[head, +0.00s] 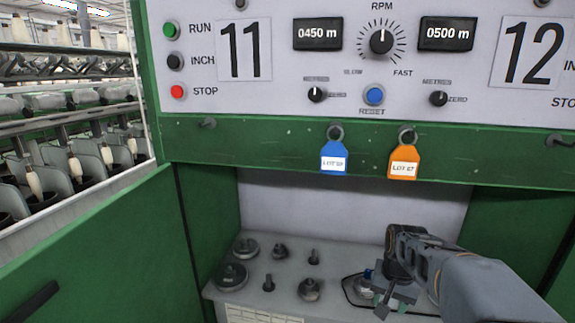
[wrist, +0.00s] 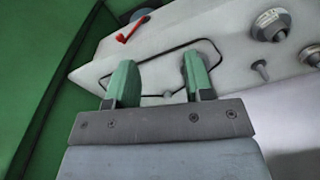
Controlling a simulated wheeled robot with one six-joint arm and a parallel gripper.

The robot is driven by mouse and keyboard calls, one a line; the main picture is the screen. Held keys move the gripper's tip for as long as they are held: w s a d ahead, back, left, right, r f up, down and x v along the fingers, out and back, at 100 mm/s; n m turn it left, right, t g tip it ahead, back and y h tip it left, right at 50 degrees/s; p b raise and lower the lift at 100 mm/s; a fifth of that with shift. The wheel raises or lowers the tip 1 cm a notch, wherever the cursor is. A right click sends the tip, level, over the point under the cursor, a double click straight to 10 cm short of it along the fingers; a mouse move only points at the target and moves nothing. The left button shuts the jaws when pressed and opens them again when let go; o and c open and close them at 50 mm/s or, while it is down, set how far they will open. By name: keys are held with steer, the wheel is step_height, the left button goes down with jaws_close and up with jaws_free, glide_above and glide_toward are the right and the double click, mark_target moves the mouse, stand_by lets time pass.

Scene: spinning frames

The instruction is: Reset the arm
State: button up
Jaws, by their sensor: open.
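My gripper (head: 390,294) is low at the right in the head view, inside the open bay of the green machine and over the grey shelf (head: 240,297). In the wrist view its two green fingers (wrist: 160,78) stand apart with nothing between them. Beyond them lies the shelf (wrist: 110,70) with a black outline (wrist: 160,50) on it. My arm reaches in from the lower right of the head view.
Several grey gears and knobs (head: 232,274) stand on the shelf left of my gripper. A red lever-like piece (wrist: 132,28) lies on the shelf. A blue tag (head: 333,160) and an orange tag (head: 403,164) hang above the bay. A green door (head: 95,245) stands at the left.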

steer(key=s+a+r+n+t+p, duration=0.3)
steer(key=s+a+r+n+p, duration=0.2)
steer(key=s+r+p, duration=0.5)
step_height(320, 180, up, 3)
steer(key=shift+s+a+f+n, duration=0.15)
steer(key=shift+s+a+n, duration=0.15)
steer(key=shift+s+a, duration=0.7)
steer(key=shift+w+a, duration=0.25)
steer(key=shift+c, duration=0.4)
steer(key=shift+d, duration=0.1)
